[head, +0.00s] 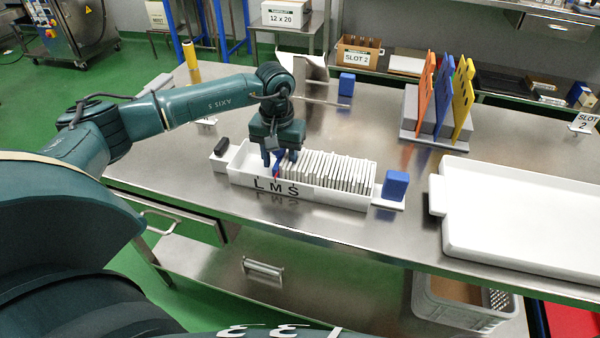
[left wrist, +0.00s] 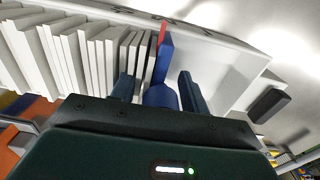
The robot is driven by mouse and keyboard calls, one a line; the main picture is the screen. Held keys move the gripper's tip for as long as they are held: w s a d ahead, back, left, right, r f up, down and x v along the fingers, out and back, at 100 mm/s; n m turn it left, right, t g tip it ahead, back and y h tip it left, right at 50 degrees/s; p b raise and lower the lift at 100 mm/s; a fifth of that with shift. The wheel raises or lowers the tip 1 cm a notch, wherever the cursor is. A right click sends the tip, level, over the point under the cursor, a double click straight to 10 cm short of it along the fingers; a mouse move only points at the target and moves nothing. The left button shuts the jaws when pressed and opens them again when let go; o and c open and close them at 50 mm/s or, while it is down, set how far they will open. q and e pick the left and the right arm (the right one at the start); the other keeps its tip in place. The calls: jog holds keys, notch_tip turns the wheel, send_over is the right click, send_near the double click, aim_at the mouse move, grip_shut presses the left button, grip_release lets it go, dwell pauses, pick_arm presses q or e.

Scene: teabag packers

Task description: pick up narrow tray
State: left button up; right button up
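A long narrow white tray (head: 330,195) marked "LMS" stands on the steel table, with a row of upright white packets (head: 335,170) in its middle and right part. Its left end is empty. A black grip (head: 221,146) is at its left end and a blue block (head: 396,185) at its right end. My left gripper (head: 281,160) points down into the tray, left of the packets. In the left wrist view its fingers (left wrist: 158,88) are apart, with a blue-and-red piece (left wrist: 164,60) between them; contact is not visible. My right gripper is not in view.
A wide white tray (head: 530,215) lies at the right. A grey stand with orange, blue and yellow panels (head: 444,95) stands behind it. A blue block (head: 346,84) and a yellow cylinder (head: 190,54) are farther back. The table in front of the stand is clear.

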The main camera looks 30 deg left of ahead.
pick_arm(q)
jog(key=shift+r, duration=0.1)
grip_shut()
dwell(0.3)
